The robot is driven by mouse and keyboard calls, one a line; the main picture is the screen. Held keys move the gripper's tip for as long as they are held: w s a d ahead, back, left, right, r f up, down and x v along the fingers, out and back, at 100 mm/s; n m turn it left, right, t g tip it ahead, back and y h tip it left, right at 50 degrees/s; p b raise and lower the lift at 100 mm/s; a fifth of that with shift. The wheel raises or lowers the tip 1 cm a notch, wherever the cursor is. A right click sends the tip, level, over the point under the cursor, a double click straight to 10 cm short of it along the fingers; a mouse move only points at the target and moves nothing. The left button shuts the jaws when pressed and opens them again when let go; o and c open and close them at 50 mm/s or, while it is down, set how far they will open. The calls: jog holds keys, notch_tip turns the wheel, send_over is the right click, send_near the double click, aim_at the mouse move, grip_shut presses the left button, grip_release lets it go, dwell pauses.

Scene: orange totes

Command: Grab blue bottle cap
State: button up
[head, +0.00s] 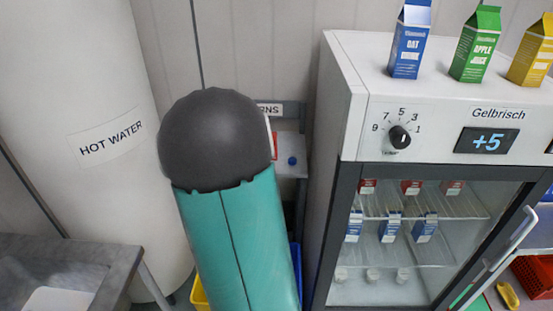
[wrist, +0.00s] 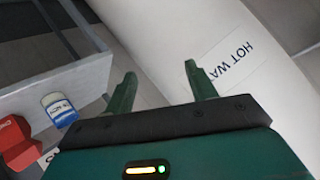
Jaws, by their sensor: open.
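My gripper is hidden behind my own arm in the head view.
A red object (wrist: 18,140) is beside the bottle. A large white hot water tank (head: 85,110) stands at the left, and behind the right finger in the wrist view. A white fridge (head: 345,95) stands right of the shelf, with cartons on top. A grey table (head: 60,262) is at lower left.

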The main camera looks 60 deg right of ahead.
jog(key=s+d+f+m+g+h, duration=0.1)
jog(key=s+d+f+h, duration=0.25)
jog(key=d, duration=0.65)
jog(key=s+d+f+m+h, duration=0.25)
jog(key=s+d+f, duration=0.25)
jog(key=d, duration=0.5)
jog(key=g+h, duration=0.3)
jog(key=h, duration=0.1)
send_near(292, 159)
jog(key=f, duration=0.1)
jog(key=x, duration=0.7)
jog(key=shift+w+d+r, duration=0.1)
jog(key=shift+w+d, duration=0.15)
jog(key=shift+d, duration=0.2)
jog(key=c, duration=1.1)
